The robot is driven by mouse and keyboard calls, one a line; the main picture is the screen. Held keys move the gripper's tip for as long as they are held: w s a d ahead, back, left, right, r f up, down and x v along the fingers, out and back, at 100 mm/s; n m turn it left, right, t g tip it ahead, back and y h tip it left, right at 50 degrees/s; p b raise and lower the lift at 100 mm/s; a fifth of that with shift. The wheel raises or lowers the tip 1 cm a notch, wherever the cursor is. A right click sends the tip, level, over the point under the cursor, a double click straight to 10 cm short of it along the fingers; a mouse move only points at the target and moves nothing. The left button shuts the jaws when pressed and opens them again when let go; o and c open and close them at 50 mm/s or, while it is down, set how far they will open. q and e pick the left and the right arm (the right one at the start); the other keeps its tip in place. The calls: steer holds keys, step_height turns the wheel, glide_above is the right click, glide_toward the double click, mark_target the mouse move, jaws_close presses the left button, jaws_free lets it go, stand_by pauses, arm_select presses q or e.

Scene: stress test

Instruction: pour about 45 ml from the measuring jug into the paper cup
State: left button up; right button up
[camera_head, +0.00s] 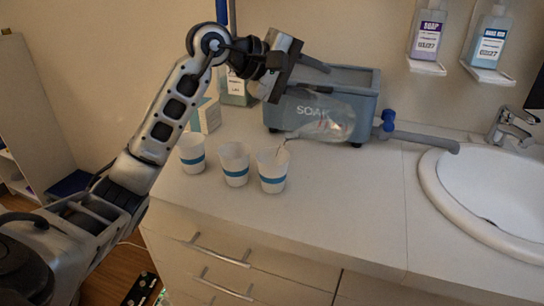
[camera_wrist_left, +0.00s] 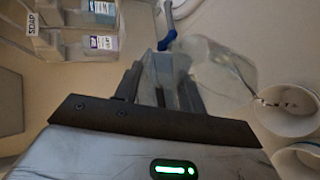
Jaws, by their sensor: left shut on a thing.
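The clear measuring jug (camera_head: 328,122) is tilted with its spout end low and to the left, above the rightmost of three white paper cups with blue bands (camera_head: 272,172). A thin stream shows between spout and cup; the level inside the cup cannot be read. My left gripper (camera_head: 326,80) is shut on the jug, above it; its handle is mostly hidden. In the left wrist view the jug (camera_wrist_left: 222,70) lies right of the gripper fingers (camera_wrist_left: 168,82), with its spout end over a cup (camera_wrist_left: 290,122). My right gripper is not in view.
Two more cups, the middle one (camera_head: 234,165) and the left one (camera_head: 192,153), stand left on the counter (camera_head: 340,200). A grey-blue SOAK tank (camera_head: 365,95) with a tap (camera_head: 425,141) stands behind the jug. A sink (camera_head: 490,195) lies right. Bottles (camera_head: 428,35) hang on the wall.

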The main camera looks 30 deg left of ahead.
arm_select(q)
steer(key=shift+s+a+r+b, duration=0.1)
steer(key=shift+s+a+b, duration=0.2)
steer(key=shift+b, duration=0.25)
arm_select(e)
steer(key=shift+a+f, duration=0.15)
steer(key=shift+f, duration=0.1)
